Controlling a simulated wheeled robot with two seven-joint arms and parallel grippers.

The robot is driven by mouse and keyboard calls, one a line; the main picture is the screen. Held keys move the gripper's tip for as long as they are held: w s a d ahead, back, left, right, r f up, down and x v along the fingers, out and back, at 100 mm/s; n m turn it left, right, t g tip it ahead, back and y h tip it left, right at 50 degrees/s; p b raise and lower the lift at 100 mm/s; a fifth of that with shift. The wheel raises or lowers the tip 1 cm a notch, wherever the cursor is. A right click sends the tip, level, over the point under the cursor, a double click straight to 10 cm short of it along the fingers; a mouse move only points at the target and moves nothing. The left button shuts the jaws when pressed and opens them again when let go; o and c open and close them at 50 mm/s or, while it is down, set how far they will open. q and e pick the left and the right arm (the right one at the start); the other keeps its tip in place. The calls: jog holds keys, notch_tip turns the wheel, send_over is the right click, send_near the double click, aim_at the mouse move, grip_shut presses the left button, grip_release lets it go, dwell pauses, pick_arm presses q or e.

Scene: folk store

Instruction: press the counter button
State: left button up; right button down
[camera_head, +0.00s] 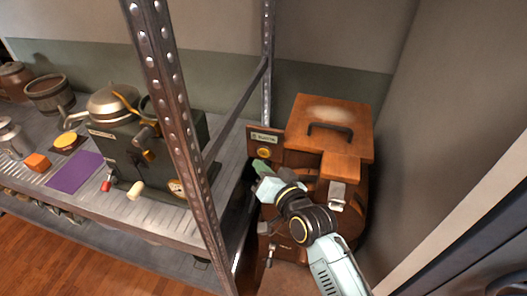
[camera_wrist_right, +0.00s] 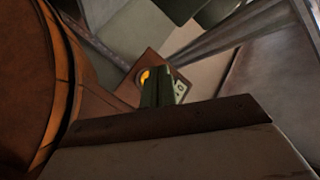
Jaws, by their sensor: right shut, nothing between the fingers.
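The counter button (camera_head: 263,152) is a round yellow-orange button on an upright wooden panel (camera_head: 279,147), below a small green label. The panel stands at the left of a brown wooden cabinet-like unit. In the right wrist view the button (camera_wrist_right: 143,76) shows as an orange disc, its right side partly covered by my green fingers. My right gripper (camera_head: 259,165) is shut and empty, its tips just below the button in the head view. I cannot tell whether the tips touch the panel. My left gripper is not in view.
The wooden unit has a lid with a dark handle (camera_head: 331,130). A metal shelf post (camera_head: 170,100) rises left of my right arm. The shelf (camera_head: 205,232) holds a dark machine (camera_head: 150,160), a purple mat (camera_head: 75,172) and pots. A wall closes the right side.

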jog(key=s+p, duration=0.1)
jog(key=s, duration=0.1)
jog(key=s+a+p, duration=0.1)
jog(key=s, duration=0.1)
jog(key=shift+a+r, duration=0.1)
jog(key=shift+a, duration=0.05)
dwell(0.7)
jog(key=s+d+f+n+g+h+b, duration=0.1)
jog(key=s+d+f+g, duration=0.2)
jog(key=f, duration=0.8)
jog(key=s+d+f+g+h, duration=0.1)
jog(key=s+d+f+h, duration=0.3)
jog(key=f, duration=0.6)
jog(key=s+d+f+n+g+y+b, duration=0.15)
jog(key=s+f, duration=0.35)
jog(key=f, duration=0.6)
jog(key=s+d+f+g+h, duration=0.1)
jog(key=s+d+f, duration=0.4)
jog(key=s, duration=0.5)
jog(key=s+d+f+n+g+h+b, duration=0.1)
jog(key=s+d+f+g, duration=0.3)
jog(key=s+f, duration=0.3)
jog(key=s+d+f+n+g+h, duration=0.1)
jog(key=s+d+f, duration=0.5)
jog(key=s, duration=0.7)
jog(key=shift+s+d+f+g+h+b, duration=0.25)
jog(key=shift+d+g+h, duration=0.25)
jog(key=shift+g, duration=0.55)
